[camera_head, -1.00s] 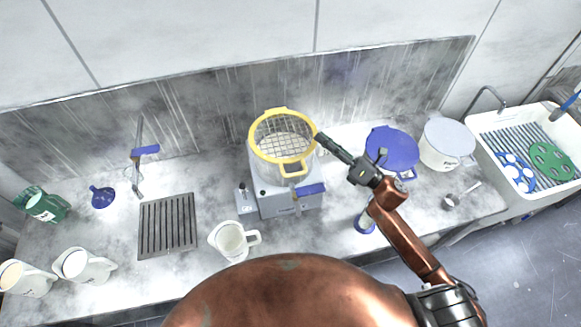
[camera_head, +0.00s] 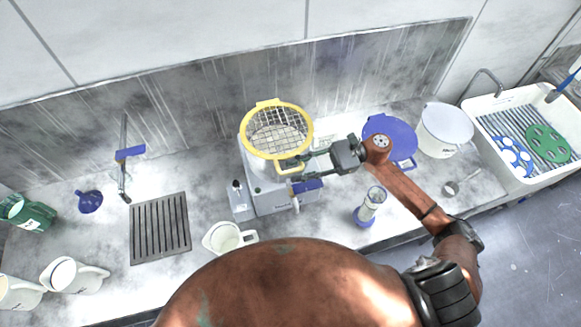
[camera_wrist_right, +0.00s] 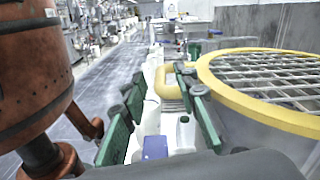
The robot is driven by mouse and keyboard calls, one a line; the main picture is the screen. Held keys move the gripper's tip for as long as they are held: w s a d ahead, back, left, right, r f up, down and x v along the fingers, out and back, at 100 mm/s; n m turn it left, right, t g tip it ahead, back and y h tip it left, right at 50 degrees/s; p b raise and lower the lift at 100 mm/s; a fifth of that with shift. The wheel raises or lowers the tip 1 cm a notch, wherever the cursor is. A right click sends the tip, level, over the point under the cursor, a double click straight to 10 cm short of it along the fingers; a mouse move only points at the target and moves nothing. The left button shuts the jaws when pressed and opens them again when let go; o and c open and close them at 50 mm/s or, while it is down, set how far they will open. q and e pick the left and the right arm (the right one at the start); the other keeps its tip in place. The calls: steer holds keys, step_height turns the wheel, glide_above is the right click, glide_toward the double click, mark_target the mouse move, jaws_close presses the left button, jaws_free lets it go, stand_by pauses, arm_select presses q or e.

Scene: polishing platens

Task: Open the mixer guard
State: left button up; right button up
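The mixer guard (camera_head: 278,158) is a yellow ring with a wire mesh, lying over the bowl of the grey mixer (camera_head: 268,198). Its yellow loop handle sticks out at the front right. My right gripper (camera_head: 297,164) reaches in from the right, with its fingertips at this handle. In the right wrist view, the green-padded fingers (camera_wrist_right: 160,82) are apart, and the yellow handle (camera_wrist_right: 168,84) shows between their tips. I cannot tell whether either finger touches it. The guard's mesh (camera_wrist_right: 275,75) fills the right of that view. My left gripper is not in view.
A blue lid (camera_head: 390,133) and a white pot (camera_head: 444,130) stand to the right. A clear cylinder with a blue base (camera_head: 370,203) stands front right. A jug (camera_head: 224,238) is in front of the mixer. A drain grate (camera_head: 160,228) lies left.

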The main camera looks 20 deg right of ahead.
steer(key=shift+a+p, duration=0.3)
steer(key=shift+a, duration=0.9)
steer(key=shift+c, duration=0.5)
jaws_close()
